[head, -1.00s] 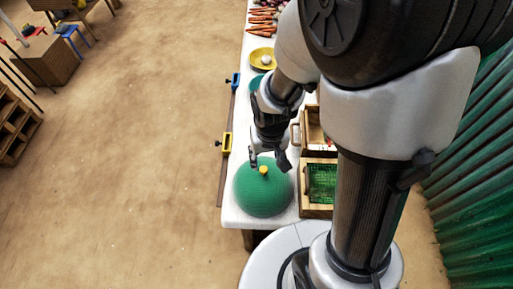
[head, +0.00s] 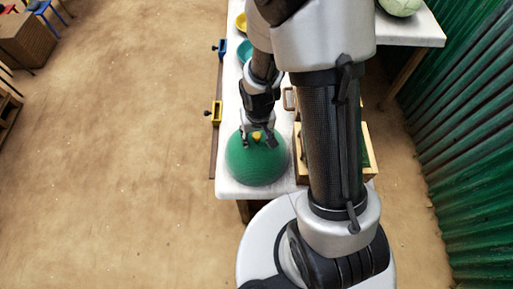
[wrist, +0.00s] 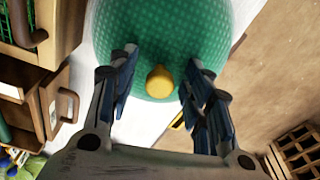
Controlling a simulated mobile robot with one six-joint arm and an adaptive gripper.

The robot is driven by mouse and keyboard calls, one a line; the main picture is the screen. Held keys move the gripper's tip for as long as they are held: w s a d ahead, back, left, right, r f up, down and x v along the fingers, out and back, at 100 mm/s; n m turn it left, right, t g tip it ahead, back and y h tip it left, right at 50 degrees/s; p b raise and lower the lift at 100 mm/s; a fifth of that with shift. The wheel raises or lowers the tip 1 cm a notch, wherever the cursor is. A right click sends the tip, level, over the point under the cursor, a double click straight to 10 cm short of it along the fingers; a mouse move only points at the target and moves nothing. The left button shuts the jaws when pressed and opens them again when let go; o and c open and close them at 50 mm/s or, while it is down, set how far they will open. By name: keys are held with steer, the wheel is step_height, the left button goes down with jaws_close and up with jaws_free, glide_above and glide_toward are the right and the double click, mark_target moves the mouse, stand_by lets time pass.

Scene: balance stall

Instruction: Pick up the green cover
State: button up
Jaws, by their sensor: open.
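In the wrist view the green cover (wrist: 160,40) fills the top middle, and the yellow knob (wrist: 160,82) lies between the open fingers of my gripper (wrist: 160,90), apart from both. Whatever is under the cover is hidden.
Wooden boxes (wrist: 48,100) stand on the table beside the cover, partly behind my arm in the head view. A yellow clamp (head: 216,112) and a blue clamp (head: 221,47) sit at the table's left edge. A teal dish (head: 244,50) lies farther back.

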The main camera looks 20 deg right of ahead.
jaws_close()
stand_by(0.6)
